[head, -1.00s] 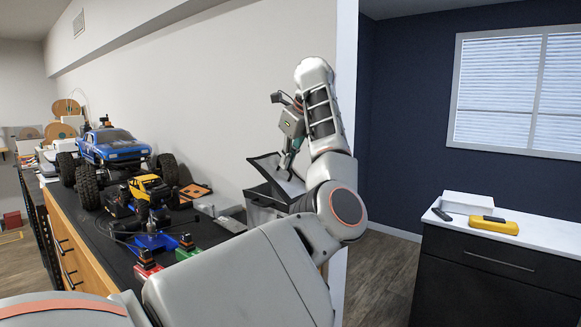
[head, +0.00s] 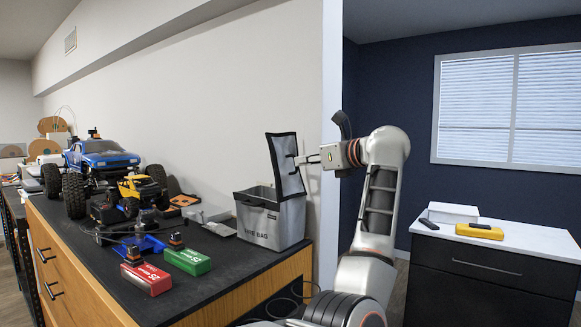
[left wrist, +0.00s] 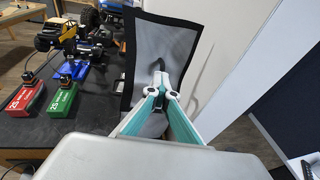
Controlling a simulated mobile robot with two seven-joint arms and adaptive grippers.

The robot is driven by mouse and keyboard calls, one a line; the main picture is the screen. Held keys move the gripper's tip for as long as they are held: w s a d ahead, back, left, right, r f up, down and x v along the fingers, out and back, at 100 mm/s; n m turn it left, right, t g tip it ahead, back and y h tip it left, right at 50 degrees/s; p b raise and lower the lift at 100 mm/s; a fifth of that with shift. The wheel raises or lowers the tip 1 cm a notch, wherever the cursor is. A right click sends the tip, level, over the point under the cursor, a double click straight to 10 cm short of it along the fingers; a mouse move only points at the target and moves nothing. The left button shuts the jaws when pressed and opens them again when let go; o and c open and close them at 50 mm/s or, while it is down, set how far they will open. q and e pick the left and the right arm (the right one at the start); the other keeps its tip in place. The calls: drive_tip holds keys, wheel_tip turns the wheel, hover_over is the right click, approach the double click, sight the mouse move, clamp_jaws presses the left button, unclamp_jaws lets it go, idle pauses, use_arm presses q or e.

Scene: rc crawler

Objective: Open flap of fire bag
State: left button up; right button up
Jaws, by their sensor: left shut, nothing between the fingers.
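The grey fire bag (head: 275,226) stands on the black counter top near its right end. Its black-edged flap (head: 287,166) is raised and stands nearly upright, so the bag's mouth shows open. My left gripper (head: 300,160) is at the right side of the flap, near a small dark tab on it. In the left wrist view the flap (left wrist: 150,45) fills the middle, with the dark tab just beyond the fingertips of my left gripper (left wrist: 160,88). The fingers are shut with nothing seen between them. My right gripper is not in view.
A red battery (head: 146,278) and a green battery (head: 187,261) lie on the counter left of the bag. A blue truck (head: 101,158) and a yellow crawler (head: 140,187) stand farther back. A wall edge (head: 331,130) rises behind my left gripper.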

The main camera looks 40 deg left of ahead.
use_arm(q)
drive_tip(key=o, duration=0.5)
drive_tip(key=shift+s+a+r, duration=0.1)
drive_tip(key=shift+s, duration=0.05)
drive_tip(key=shift+o, duration=0.2)
wheel_tip(320, 180, up, 10)
drive_tip(key=shift+w, duration=0.25)
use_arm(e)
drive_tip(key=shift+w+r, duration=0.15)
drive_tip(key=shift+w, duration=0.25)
use_arm(q)
drive_tip(key=shift+f, duration=0.2)
